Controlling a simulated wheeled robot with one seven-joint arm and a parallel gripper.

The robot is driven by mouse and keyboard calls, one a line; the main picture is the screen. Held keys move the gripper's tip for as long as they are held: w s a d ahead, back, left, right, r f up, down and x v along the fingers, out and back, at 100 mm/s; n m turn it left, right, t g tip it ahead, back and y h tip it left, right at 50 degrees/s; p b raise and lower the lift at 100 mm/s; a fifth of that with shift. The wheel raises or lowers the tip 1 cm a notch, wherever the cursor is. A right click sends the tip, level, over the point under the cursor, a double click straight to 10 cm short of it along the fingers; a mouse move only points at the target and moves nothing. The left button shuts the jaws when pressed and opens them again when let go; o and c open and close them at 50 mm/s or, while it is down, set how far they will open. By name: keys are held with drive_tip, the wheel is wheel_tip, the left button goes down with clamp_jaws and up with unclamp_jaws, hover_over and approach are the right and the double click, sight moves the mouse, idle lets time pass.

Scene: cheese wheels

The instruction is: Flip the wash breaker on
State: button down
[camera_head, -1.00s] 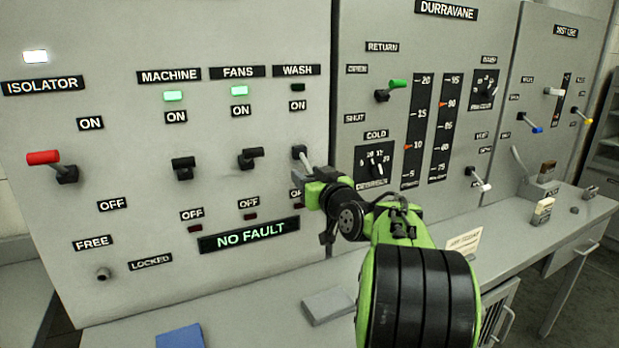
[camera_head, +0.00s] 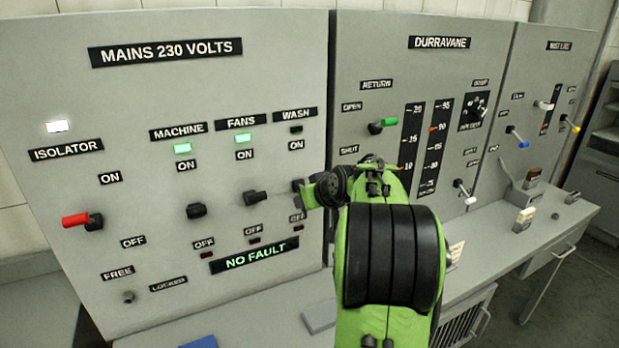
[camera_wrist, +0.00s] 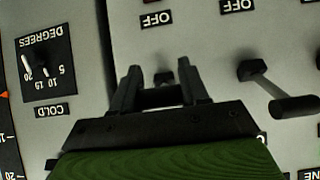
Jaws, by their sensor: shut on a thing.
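The wash breaker (camera_head: 298,184) is the rightmost lever on the mains panel, under the WASH label (camera_head: 296,114). My gripper (camera_head: 307,190) is at it and hides most of it in the head view. The small wash lamp (camera_head: 296,129) above is dark. In the wrist view, which is upside down against the panel, my gripper (camera_wrist: 162,88) has its two fingers either side of the wash breaker (camera_wrist: 162,75), shut on it. Its exact tilt is hard to tell.
The fans breaker (camera_head: 257,197) is close to the left of my gripper, with the machine breaker (camera_head: 196,211) beyond; both lamps above them are green. The red isolator handle (camera_head: 76,220) is far left. The Durravane panel (camera_head: 440,42) stands right; a desk runs below.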

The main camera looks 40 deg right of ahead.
wheel_tip(320, 180, up, 3)
drive_tip(key=g+y+p, duration=0.1)
drive_tip(key=g+p, duration=0.1)
drive_tip(key=p, duration=0.5)
drive_tip(key=shift+f+g, duration=0.2)
drive_tip(key=shift+g, duration=0.2)
drive_tip(key=p, duration=0.1)
drive_tip(key=g+p, duration=0.1)
drive_tip(key=p, duration=0.1)
drive_tip(key=shift+w+r+g, duration=0.1)
drive_tip(key=shift+w+g, duration=0.1)
drive_tip(key=shift+g, duration=0.1)
drive_tip(key=shift+p, duration=0.4)
drive_tip(key=c, duration=0.6)
unclamp_jaws()
drive_tip(key=shift+c, duration=0.2)
drive_tip(key=v, duration=1.5)
drive_tip(key=shift+d+r+p, duration=0.2)
drive_tip(key=shift+r+p, duration=0.15)
